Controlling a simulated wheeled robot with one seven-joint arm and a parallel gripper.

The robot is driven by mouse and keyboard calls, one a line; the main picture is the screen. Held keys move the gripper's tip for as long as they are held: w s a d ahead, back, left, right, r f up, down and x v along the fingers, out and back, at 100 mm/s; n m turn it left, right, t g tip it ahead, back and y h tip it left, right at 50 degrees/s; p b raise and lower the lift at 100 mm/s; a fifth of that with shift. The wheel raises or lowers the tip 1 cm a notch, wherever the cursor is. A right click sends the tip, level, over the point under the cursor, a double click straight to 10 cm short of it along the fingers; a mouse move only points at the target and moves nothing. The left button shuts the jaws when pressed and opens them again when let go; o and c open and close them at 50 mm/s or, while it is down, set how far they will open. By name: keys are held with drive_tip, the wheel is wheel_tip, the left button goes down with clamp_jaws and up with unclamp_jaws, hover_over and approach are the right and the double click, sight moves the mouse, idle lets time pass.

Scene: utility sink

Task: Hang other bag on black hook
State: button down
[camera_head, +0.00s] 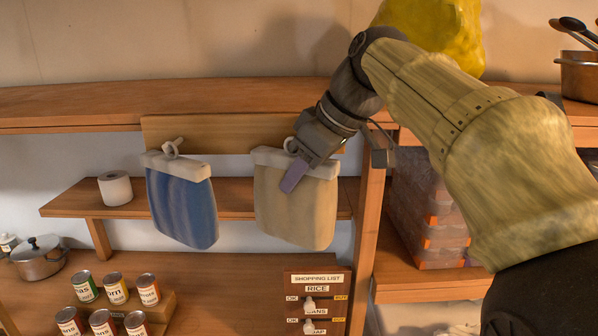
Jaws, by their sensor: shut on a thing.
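A pale loop shows at the bag's top, just left of my gripper. A blue bag (182,205) with a pale top band hangs to the left, its loop at a light peg (174,143) on the rail. I cannot make out a black hook; my gripper covers part of the rail, and I cannot tell whether the tan bag's loop is around one.
A wooden shelf (70,205) behind the bags holds a paper roll (115,188). Several cans (116,290) and a pot (38,258) stand lower left. A shopping list board (317,279) is below the tan bag. A wooden post (367,225) and stacked boxes (430,215) are on the right.

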drive_tip(key=shift+w+p, duration=0.35)
drive_tip(key=shift+w, duration=0.5)
drive_tip(key=shift+w+f, duration=0.25)
drive_tip(key=shift+w, duration=0.1)
drive_tip(key=shift+d+f, duration=0.1)
drive_tip(key=shift+f, duration=0.05)
drive_tip(key=shift+w+f, duration=0.1)
drive_tip(key=c, duration=0.9)
unclamp_jaws()
